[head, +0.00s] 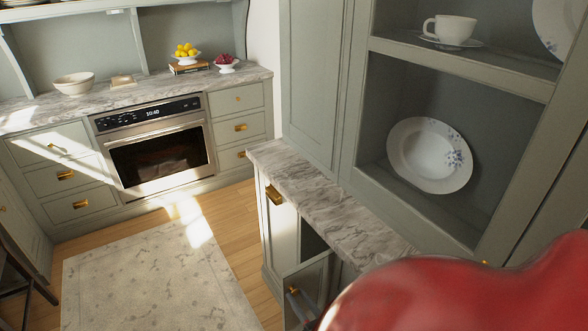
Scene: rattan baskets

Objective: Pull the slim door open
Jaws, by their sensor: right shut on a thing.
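The slim door (318,272) is a narrow grey-green panel on the low cabinet under the marble counter, at the bottom centre of the head view. It stands partly open, with a dark gap (312,240) showing behind it. My right gripper (298,300) is at the front of this door, shut on its handle; my red arm hides much of the gripper and the door's lower right part. My left gripper is not in view.
The marble counter (310,190) lies just above the door. A tall cabinet with open shelves, holding a plate (430,155) and a cup (450,29), rises at right. An oven (155,150) stands across the room.

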